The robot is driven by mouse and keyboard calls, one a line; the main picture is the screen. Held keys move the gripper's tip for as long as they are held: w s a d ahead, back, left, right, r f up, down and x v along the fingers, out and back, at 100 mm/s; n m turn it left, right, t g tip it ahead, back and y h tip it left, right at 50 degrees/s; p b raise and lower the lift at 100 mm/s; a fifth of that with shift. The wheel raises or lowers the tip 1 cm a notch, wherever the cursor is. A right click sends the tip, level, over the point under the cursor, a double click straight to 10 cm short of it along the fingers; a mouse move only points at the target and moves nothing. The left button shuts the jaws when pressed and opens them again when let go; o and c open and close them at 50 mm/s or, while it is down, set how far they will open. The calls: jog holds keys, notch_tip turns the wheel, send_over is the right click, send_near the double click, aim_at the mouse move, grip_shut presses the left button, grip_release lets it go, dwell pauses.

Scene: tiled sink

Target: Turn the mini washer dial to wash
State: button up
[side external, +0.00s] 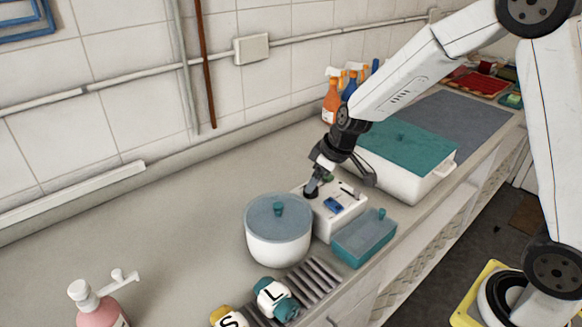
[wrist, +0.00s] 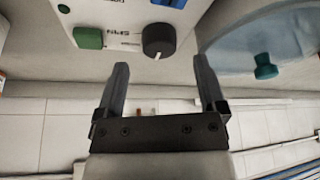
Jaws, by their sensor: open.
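The mini washer (side external: 335,220) is a white box with a control panel on top, standing on the counter beside a lidded pot. Its dial (wrist: 158,40) is a round black knob with a white pointer toward the bottom of the wrist view; faint lettering lies beside it. A green button (wrist: 88,38) is left of the dial, and a blue part (wrist: 168,3) is at the top edge. My gripper (wrist: 162,65) is open, with its fingertips apart on either side of the dial's line and short of it in the picture. In the side view my gripper (side external: 316,182) hangs over the dial end; contact cannot be told.
The white pot with a blue-grey lid (side external: 278,212) stands close to the washer's left. A teal box (side external: 364,240) is in front, and a large white bin with a teal lid (side external: 405,145) is behind. Spray bottles (side external: 332,100) stand by the wall.

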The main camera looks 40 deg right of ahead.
jog(key=shift+x, duration=1.6)
jog(key=shift+c, duration=0.2)
grip_shut()
jog(key=shift+m+t+h, duration=0.3)
jog(key=shift+m+h, duration=0.5)
jog(key=shift+m, duration=1.1)
jog(key=shift+a+m+h, duration=0.1)
jog(key=shift+m+h, duration=0.7)
jog(key=shift+m, duration=1.3)
jog(key=shift+o, duration=0.2)
grip_release()
